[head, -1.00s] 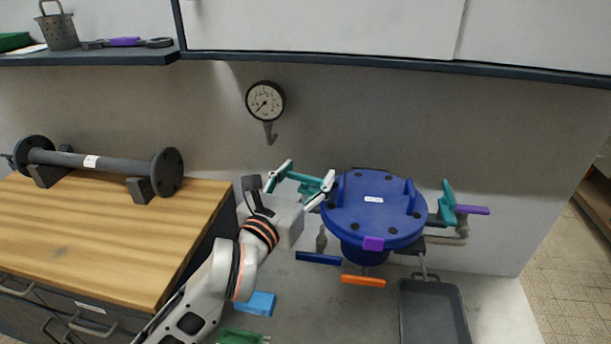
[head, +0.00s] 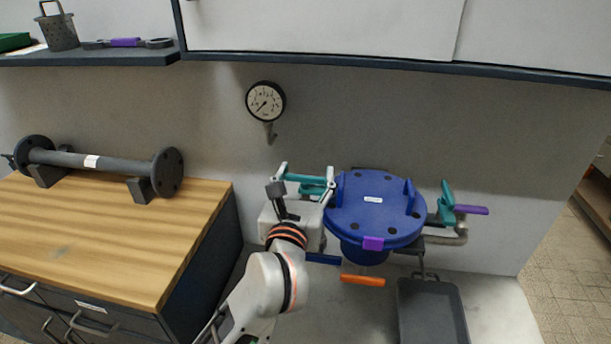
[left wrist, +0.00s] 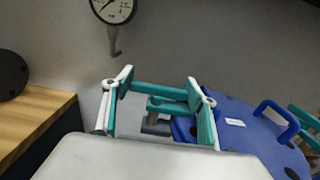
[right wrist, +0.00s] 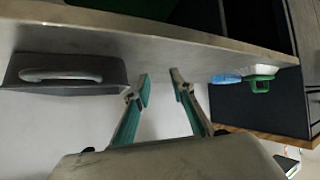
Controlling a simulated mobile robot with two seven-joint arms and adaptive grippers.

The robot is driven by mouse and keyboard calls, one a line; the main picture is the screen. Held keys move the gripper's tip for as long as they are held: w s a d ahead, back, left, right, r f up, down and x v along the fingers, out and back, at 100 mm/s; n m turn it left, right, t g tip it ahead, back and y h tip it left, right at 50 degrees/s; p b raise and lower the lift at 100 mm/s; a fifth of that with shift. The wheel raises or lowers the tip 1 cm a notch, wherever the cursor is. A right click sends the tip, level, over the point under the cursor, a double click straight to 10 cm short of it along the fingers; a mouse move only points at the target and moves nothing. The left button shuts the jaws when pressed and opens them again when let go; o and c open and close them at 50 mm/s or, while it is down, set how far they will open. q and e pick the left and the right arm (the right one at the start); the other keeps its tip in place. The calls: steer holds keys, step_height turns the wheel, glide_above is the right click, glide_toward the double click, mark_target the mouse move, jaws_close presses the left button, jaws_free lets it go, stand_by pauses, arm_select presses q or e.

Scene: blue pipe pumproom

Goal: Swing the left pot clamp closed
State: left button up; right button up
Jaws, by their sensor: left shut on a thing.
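The blue pot (head: 375,217) with its round bolted lid stands right of centre in the head view. The left pot clamp (head: 309,188) is teal and sits at the pot's left side. My left gripper (head: 306,176) is shut on its teal bar, which spans between the two spread fingers. The left wrist view shows the teal clamp (left wrist: 165,90) between the fingers, with the blue lid (left wrist: 245,130) to the right. The left clamp's lower part is partly hidden. My right gripper (right wrist: 162,85) is open and empty in the right wrist view; it is outside the head view.
A teal right clamp (head: 447,203) with a purple handle (head: 471,210) is on the pot's right. Blue (head: 323,259) and orange (head: 363,281) handles lie below the pot. A dark tray (head: 432,310) is in front. The wooden bench (head: 110,230) borders the left.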

arm_select(q)
steer(key=o, duration=0.8)
steer(key=shift+f, duration=0.1)
steer(key=shift+o, duration=0.2)
steer(key=shift+m+h, duration=0.4)
